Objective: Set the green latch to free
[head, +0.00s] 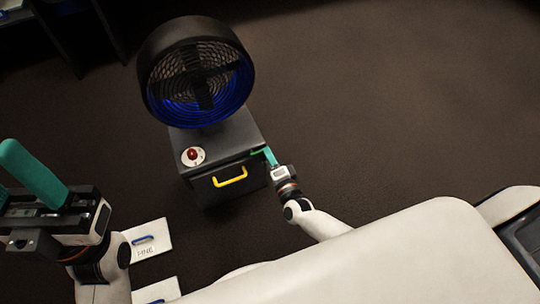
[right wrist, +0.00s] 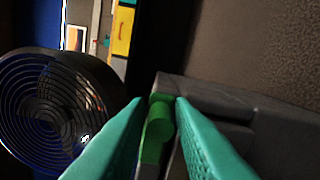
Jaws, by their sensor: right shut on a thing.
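The green latch (head: 260,153) is at the right upper edge of a dark grey box (head: 205,148). In the right wrist view the latch (right wrist: 157,128) is a green rounded bar between my two teal fingers. My right gripper (head: 269,155) is shut on the latch, and its fingers partly cover it in the head view. The latch's marked positions cannot be read. My left gripper (head: 18,178) is at the far left, away from the box, with its teal fingers apart and nothing seen between them.
A round black fan with a blue-lit rim (head: 197,72) stands on the box. A red ball or knob on a white disc (head: 192,155) and a yellow handle (head: 230,177) are on the box. White panels with blue handles (head: 150,240) lie lower left. The floor to the right is clear.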

